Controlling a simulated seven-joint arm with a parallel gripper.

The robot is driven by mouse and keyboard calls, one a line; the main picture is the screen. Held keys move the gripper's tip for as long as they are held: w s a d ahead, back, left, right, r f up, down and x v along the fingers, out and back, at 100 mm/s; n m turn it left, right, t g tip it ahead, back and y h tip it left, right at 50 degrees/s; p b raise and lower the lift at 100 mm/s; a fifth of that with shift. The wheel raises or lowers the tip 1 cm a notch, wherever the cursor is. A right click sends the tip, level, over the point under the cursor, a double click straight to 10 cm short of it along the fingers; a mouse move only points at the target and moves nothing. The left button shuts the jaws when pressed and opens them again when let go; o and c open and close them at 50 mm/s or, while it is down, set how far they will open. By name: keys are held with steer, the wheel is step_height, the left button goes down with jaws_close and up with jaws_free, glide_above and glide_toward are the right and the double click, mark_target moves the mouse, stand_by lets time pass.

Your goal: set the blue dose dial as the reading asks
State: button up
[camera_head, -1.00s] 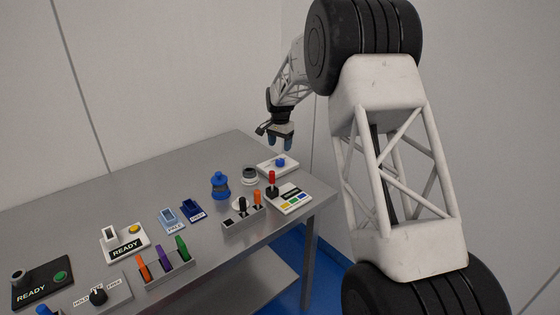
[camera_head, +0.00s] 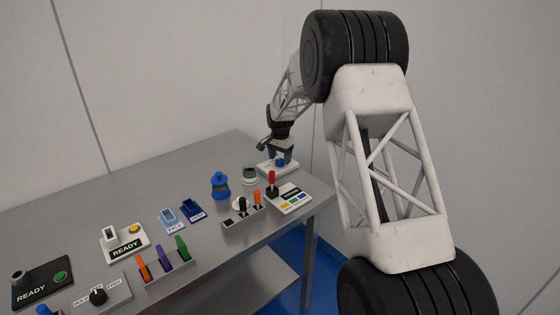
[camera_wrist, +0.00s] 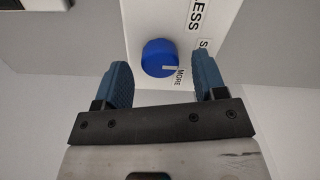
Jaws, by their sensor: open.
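The blue dose dial (camera_wrist: 159,58) is a round knob on a white plate (camera_wrist: 188,12) in the wrist view. The plate carries the words LESS and MORE, and a third label starting with S that is cut off. A white pointer mark on the dial lies toward MORE. My gripper (camera_wrist: 162,75) is open, with one blue finger on each side of the dial and clear gaps between. In the head view the dial (camera_head: 280,162) shows between the fingertips of my gripper (camera_head: 280,157), at the table's far end. I see no written reading clearly.
A red-handled lever on a white panel with coloured keys (camera_head: 290,198) stands in front of the dial plate. A grey round cup-like thing (camera_head: 250,175) and a blue bottle-shaped thing (camera_head: 220,185) stand to the left. Several other control panels line the steel table (camera_head: 120,200).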

steer(key=shift+f, duration=0.8)
steer(key=c, duration=0.9)
steer(key=shift+c, duration=0.2)
steer(key=shift+n, duration=0.5)
steer(key=n, duration=0.9)
